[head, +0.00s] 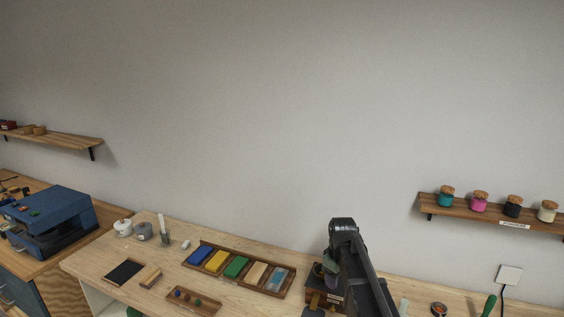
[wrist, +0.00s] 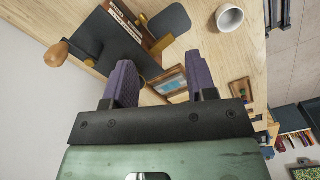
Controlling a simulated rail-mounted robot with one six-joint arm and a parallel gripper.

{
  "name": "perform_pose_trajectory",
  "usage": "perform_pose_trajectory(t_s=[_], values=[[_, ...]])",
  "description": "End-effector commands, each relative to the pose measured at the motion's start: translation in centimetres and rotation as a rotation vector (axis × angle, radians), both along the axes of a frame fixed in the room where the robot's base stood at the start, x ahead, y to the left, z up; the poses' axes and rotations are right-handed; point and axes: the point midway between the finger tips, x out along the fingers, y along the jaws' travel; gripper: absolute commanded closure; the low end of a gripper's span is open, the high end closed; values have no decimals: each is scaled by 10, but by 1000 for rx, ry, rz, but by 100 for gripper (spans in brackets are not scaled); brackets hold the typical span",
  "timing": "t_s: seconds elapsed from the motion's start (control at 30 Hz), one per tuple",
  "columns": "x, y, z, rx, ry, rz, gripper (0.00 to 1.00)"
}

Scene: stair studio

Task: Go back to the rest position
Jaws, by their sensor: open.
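My gripper (wrist: 160,80) shows in the wrist view with two purple-padded fingers spread apart and nothing held between them. The wooden tabletop is in sight past the fingers. In the head view my dark arm stands at the right part of the workbench (head: 225,300), and I cannot make out the fingertips there.
A wooden tray (head: 205,245) of coloured blocks lies left of my arm. A white cup (wrist: 230,18) and a dark board with a wooden knob (wrist: 58,54) are near the gripper. A jar shelf (head: 480,213) hangs at right; a blue machine (head: 55,220) stands far left.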

Motion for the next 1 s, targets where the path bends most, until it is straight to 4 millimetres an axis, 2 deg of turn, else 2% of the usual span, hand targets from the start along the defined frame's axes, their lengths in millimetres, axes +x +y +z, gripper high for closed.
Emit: perform_pose_trajectory(t_s=[0.03,0.1,0.2,0.3,0.33,0.37,0.43,1.0], values=[[-52,0,-23,0,0,-184,48],[-110,0,-43,0,0,-468,48],[-177,0,-67,0,0,-717,48],[-221,0,-86,0,-1,-754,48],[-230,0,-91,0,-1,-753,48],[-235,0,-96,0,-1,-752,48],[-232,0,-101,0,-1,-751,48],[-229,0,-95,0,-1,-749,48]])
